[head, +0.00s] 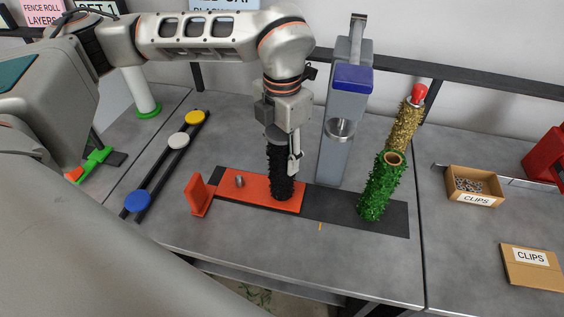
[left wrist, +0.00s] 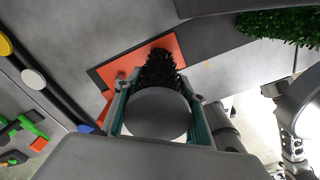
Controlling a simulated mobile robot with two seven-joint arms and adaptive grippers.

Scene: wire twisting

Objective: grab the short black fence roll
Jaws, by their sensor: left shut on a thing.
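The short black fence roll (head: 281,172) stands upright on the orange plate (head: 238,189) in the head view. My left gripper (head: 284,150) comes down from above and is shut on the roll's upper end. In the left wrist view, the black bristly roll (left wrist: 160,68) shows beyond a round grey disc (left wrist: 157,113), between the two fingers of the left gripper (left wrist: 158,105). The roll's lower end appears to rest on the plate. My right gripper is not clearly visible.
A grey post machine (head: 346,110) stands behind. Blue (head: 137,202), white and yellow buttons lie left. A clips box (head: 475,186) is at right.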

